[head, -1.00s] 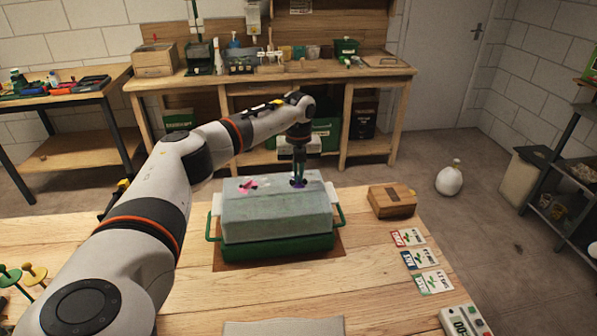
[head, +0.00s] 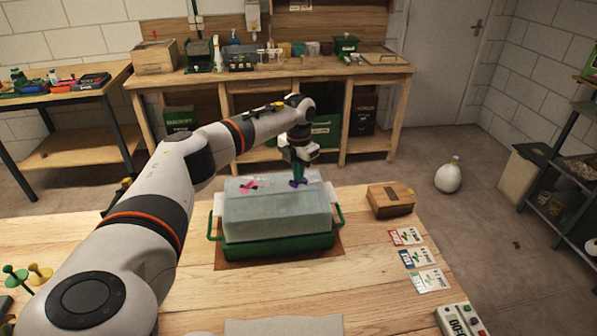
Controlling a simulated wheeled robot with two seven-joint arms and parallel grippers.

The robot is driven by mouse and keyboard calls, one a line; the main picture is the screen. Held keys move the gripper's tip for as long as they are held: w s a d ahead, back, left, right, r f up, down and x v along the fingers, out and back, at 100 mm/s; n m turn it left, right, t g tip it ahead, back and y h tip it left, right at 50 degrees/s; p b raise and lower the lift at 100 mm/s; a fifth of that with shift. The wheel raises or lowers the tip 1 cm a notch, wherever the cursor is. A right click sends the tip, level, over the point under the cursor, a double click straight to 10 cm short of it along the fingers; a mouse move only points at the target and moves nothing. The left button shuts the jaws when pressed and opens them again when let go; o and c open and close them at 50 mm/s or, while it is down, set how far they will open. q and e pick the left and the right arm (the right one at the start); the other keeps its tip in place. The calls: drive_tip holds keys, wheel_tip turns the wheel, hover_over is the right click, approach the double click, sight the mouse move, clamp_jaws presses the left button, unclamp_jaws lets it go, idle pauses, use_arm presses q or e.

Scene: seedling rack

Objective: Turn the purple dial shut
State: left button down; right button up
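The purple dial (head: 297,183) is on the right part of the top of a pale, cloudy propagator lid. A pink dial (head: 249,186) is on the left part of the same lid. The lid (head: 275,216) sits on a green tray (head: 278,246) with side handles. My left gripper (head: 299,180) points down at the purple dial, with its dark green fingers at the dial and partly hiding it. The fingers look closed on the dial, though they are small in this view. My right gripper is not in view.
Green and yellow pegs (head: 38,274) stand at the far left. The table between tray and front cloth is clear.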

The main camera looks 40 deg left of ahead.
use_arm(q)
drive_tip(key=m, duration=0.4)
drive_tip(key=shift+m, duration=1.6)
drive_tip(key=c, duration=1.6)
unclamp_jaws()
drive_tip(key=shift+r, duration=0.1)
wheel_tip(320, 180, up, 12)
drive_tip(key=shift+f+b, duration=0.1)
drive_tip(key=shift+b, duration=1.1)
